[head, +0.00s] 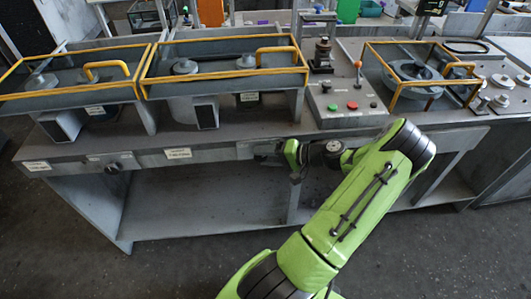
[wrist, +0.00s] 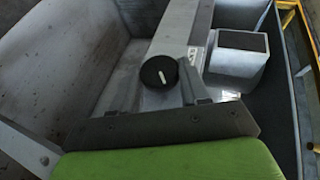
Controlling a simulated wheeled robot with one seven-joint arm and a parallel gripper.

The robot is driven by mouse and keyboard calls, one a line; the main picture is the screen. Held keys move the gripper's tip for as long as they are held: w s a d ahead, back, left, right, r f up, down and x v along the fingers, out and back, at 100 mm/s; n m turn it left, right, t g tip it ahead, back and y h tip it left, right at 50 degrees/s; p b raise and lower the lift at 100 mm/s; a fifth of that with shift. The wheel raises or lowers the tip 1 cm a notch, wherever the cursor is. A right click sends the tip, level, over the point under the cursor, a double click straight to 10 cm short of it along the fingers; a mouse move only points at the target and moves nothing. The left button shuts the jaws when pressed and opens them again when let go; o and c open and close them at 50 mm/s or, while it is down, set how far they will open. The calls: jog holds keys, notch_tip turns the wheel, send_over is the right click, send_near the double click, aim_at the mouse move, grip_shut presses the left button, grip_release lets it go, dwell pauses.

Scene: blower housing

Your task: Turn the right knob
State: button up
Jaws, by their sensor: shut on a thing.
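The right knob (wrist: 158,72) is a round black dial with a white pointer line, on the grey front panel in the wrist view. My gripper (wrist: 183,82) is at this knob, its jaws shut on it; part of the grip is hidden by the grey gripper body. In the head view my gripper (head: 284,153) is at the front panel below the right yellow-railed tray, and hides the knob there. Another dark knob (head: 112,168) is on the same panel further left, away from my gripper.
The grey bench (head: 225,145) carries two yellow-railed trays (head: 225,66) and a control box (head: 345,105) with red and green buttons. An open lower shelf (head: 210,200) lies below the panel. A white box (wrist: 238,62) with a dark face stands beyond the knob.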

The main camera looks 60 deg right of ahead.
jog(key=shift+f+t+y, duration=0.1)
jog(key=shift+t+y, duration=0.2)
jog(key=shift+t, duration=0.2)
jog(key=o, duration=1.1)
jog(key=shift+c, duration=0.2)
jog(key=shift+s+d, duration=0.1)
jog(key=p+v, duration=0.3)
jog(key=v, duration=1.2)
jog(key=shift+s, duration=0.35)
jog(key=shift+d, duration=0.1)
